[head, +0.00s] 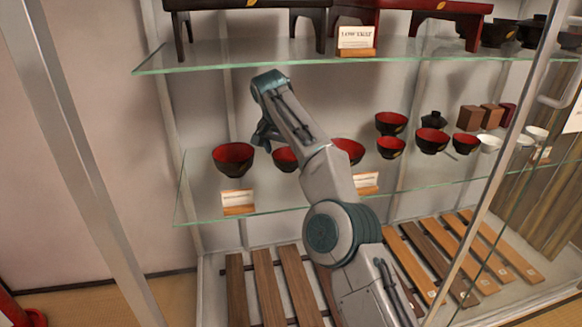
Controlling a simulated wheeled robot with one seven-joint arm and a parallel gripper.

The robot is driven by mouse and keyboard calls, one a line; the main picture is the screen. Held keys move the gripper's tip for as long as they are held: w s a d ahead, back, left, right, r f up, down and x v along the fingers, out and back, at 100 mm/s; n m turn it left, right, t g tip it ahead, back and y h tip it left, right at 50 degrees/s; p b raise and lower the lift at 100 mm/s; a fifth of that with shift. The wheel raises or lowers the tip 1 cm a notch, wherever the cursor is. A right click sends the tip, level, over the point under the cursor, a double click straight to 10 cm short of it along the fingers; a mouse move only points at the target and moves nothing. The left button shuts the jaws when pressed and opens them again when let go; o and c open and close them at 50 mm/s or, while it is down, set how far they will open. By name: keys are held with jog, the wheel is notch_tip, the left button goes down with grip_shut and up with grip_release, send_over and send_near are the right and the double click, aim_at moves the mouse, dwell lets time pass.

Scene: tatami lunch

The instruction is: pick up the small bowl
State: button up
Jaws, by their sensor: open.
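Several black bowls with red insides stand on the middle glass shelf, and I cannot tell for sure which is the small bowl. A larger one (233,160) is at the left end. A smaller one (284,158) sits just right of it, partly hidden by my arm. Another (348,149) shows behind my forearm. More bowls (391,147) stand to the right, one (390,123) above another. My gripper (264,138) is open, pointing down, between the left bowl and the smaller bowl in the picture. Its fingers are small here, and I see nothing held.
The upper glass shelf (240,58) with low black and red tables is close above my arm. Label cards (238,200) stand at the shelf's front edge. Metal door frames (490,170) flank the cabinet. Wooden slats (268,285) lie below.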

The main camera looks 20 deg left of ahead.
jog(key=shift+b+x, duration=0.4)
jog(key=shift+x, duration=0.6)
jog(key=shift+c, duration=0.3)
jog(key=c, duration=1)
jog(key=shift+r, duration=0.25)
